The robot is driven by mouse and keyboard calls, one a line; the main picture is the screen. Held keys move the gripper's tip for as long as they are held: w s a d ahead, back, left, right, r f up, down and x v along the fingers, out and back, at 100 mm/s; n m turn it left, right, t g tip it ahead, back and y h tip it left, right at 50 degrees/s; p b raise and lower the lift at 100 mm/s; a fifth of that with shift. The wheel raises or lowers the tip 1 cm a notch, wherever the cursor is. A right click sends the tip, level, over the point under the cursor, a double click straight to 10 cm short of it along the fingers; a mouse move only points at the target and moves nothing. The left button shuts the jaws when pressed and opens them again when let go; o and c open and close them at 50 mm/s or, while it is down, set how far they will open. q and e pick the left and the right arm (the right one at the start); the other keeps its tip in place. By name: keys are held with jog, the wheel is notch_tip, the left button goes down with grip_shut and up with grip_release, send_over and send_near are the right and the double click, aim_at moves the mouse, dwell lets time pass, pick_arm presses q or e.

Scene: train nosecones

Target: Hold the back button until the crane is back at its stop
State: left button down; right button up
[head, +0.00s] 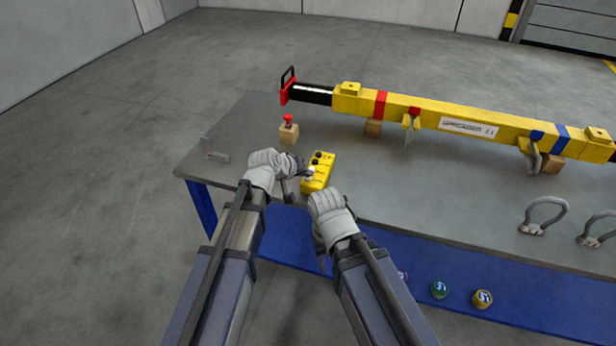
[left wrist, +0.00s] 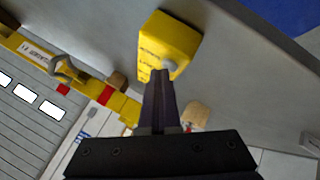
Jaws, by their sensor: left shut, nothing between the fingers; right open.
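The yellow button box (head: 321,168) lies on the table near its front edge and shows in the left wrist view (left wrist: 168,38). It carries dark round buttons (head: 317,159) and a pale grey button (left wrist: 170,65) at its near end. My left gripper (head: 307,173) is shut and empty, its tips at the pale button; I cannot tell whether they press it. My right gripper (head: 322,204) is open and empty at the table's front edge, right of and nearer than the box; its fingers are mostly hidden. I cannot make out a crane or its stop.
A long yellow spreader beam (head: 420,114) rests on wooden blocks across the grey table (head: 450,200). A red knob on a wooden block (head: 288,132) stands behind the box. Grey shackles (head: 544,214) lie at the right. Coloured round pieces (head: 440,289) sit on the blue lower shelf.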

pick_arm(q)
jog(key=shift+r, duration=0.1)
jog(key=shift+r+p, duration=0.75)
jog(key=shift+p, duration=0.1)
jog(key=shift+r, duration=0.1)
notch_tip(320, 180, up, 5)
jog(key=p, duration=0.5)
